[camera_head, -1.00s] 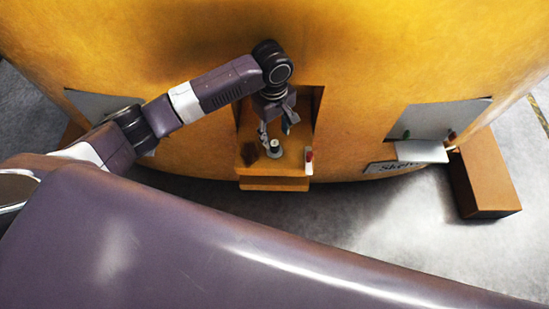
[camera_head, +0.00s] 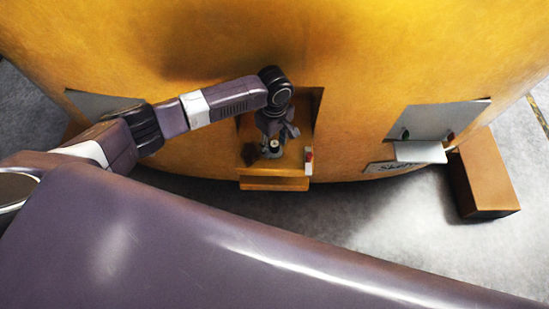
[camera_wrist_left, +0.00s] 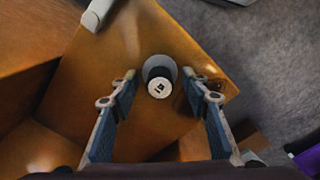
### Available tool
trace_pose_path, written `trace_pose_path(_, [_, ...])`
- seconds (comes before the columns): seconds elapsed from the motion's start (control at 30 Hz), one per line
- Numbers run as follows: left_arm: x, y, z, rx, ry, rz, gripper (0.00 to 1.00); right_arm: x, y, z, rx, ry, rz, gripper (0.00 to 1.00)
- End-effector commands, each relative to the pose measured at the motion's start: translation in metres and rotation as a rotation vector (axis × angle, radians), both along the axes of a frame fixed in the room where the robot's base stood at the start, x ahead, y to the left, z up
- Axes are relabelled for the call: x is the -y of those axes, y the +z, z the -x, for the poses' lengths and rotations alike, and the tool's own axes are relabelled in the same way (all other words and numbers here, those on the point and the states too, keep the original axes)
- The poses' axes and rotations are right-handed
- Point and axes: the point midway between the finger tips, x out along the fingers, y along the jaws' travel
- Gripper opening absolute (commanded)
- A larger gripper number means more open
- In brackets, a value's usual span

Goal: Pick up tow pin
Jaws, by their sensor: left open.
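The likely tow pin is a short upright piece with a white top and a dark band (camera_head: 273,146), standing on the floor of an orange recess. In the left wrist view it shows from above as a white disc with a black mark (camera_wrist_left: 159,87), with a grey part around it. My left gripper (camera_head: 272,143) is inside the recess, pointing down at the piece. In the left wrist view the two fingers (camera_wrist_left: 160,76) are open, one on each side of the piece, with a gap on both sides. The right gripper is not in view.
The recess (camera_head: 303,118) has side walls close around my left gripper. A red and white piece (camera_head: 308,160) stands at its right front edge. A dark piece (camera_head: 250,156) lies at its left. A grey shelf (camera_head: 420,151) and a brown block (camera_head: 484,178) are farther right.

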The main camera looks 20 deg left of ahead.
Motion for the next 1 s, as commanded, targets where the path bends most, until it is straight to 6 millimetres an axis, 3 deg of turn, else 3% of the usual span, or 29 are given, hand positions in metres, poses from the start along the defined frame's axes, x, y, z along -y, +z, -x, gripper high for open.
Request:
trace_pose_path(0.07, [0.0002, 0.0001, 0.0001, 0.0, -0.001, 0.0, 0.41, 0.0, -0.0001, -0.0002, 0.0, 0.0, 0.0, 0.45])
trace_pose_path(0.43, [0.0002, 0.0004, 0.0001, 0.0, -0.001, 0.0, 0.0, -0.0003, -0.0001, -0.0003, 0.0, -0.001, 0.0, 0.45])
trace_pose_path(1.0, [0.0009, 0.0033, -0.002, 0.004, -0.001, 0.002, 0.0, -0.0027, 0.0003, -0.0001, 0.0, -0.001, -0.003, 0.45])
